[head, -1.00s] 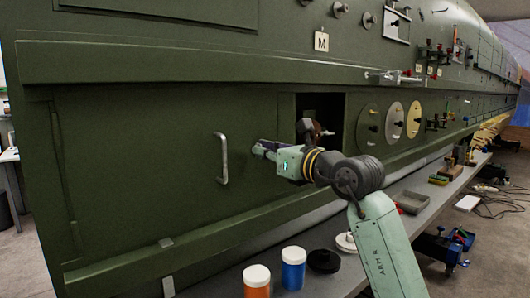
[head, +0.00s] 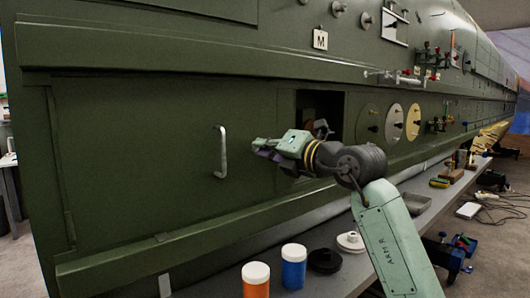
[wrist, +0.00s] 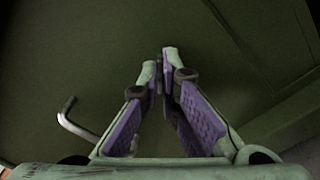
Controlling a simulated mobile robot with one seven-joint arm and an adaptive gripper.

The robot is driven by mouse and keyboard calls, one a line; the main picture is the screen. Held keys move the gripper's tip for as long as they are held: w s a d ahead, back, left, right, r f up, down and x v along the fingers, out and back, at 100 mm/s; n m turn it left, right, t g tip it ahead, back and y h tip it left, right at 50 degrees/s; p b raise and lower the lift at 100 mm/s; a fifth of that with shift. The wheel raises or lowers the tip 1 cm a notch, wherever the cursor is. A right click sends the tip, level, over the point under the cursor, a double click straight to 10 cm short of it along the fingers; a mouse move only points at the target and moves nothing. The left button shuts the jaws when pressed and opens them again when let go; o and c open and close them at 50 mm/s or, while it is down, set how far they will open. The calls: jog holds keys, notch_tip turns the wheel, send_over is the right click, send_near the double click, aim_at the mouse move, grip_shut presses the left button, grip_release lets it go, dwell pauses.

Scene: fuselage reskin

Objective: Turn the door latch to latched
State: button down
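My gripper (head: 258,148) is in front of the green door panel (head: 130,130), to the right of a pale bar handle (head: 221,152). In the wrist view its two purple-padded fingers (wrist: 161,66) slant towards each other, with their tips close together. Whether something thin is between the tips is too dark to tell. The wrist view also shows the bar handle (wrist: 68,112), left of the fingers and apart from them. I cannot make out the door latch in either view. The fingertips may hide it.
A square opening (head: 320,110) lies behind my wrist, with round discs (head: 394,123) to its right. Below, a bench holds an orange jar (head: 256,280), a blue jar (head: 293,267), a black lid (head: 324,260) and a grey tray (head: 415,203). A ledge (head: 180,65) runs above the door.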

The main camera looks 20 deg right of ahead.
jog(key=shift+f+m+b, duration=0.1)
jog(key=shift+m+b, duration=1.6)
jog(key=shift+m, duration=2.5)
jog(key=c, duration=1.8)
grip_release()
jog(key=v, duration=1.2)
